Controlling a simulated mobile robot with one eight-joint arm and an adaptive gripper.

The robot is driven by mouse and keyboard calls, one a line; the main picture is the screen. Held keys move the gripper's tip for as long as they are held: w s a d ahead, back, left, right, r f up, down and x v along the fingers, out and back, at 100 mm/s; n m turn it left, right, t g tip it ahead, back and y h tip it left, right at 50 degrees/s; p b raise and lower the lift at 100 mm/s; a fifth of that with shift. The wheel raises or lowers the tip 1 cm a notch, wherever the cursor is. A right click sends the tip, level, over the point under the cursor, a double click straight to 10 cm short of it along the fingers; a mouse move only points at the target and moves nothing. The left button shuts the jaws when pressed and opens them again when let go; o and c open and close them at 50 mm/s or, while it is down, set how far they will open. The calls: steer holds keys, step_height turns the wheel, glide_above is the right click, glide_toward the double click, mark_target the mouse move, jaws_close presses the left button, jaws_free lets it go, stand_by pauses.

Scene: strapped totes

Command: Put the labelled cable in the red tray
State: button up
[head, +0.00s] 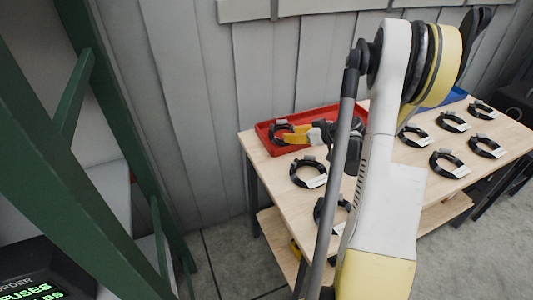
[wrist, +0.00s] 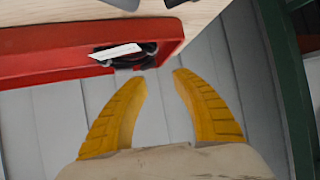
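The red tray (head: 312,116) stands at the table's back left corner. A black coiled cable (head: 281,139) with a grey clip lies in it. In the wrist view this coil (wrist: 148,48) shows a white label, beside the red tray wall (wrist: 45,65). My gripper (head: 290,136) is over the tray beside the coil in the head view. In the wrist view its yellow fingers (wrist: 162,74) are spread with nothing held between them. The coil is just beyond the fingertips; whether they touch it cannot be told. Part of the tray is hidden behind my arm.
Several other black coils with white labels lie on the wooden table, such as one in front of the tray (head: 308,173) and one at right (head: 449,164). A blue tray (head: 453,95) is partly hidden behind my arm. A green frame (head: 75,170) stands at left.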

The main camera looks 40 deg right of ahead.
steer(key=s+a+r+g, duration=0.2)
steer(key=a+r, duration=0.4)
steer(key=a, duration=0.6)
steer(key=s+a+r+g, duration=0.15)
steer(key=a+r, duration=0.35)
steer(key=a, duration=0.7)
steer(key=s+a+r+m+g+h, duration=0.1)
steer(key=s+a+r, duration=0.1)
steer(key=s+a, duration=1)
steer(key=s, duration=0.4)
steer(key=shift+s+a, duration=0.15)
steer(key=shift+a, duration=0.05)
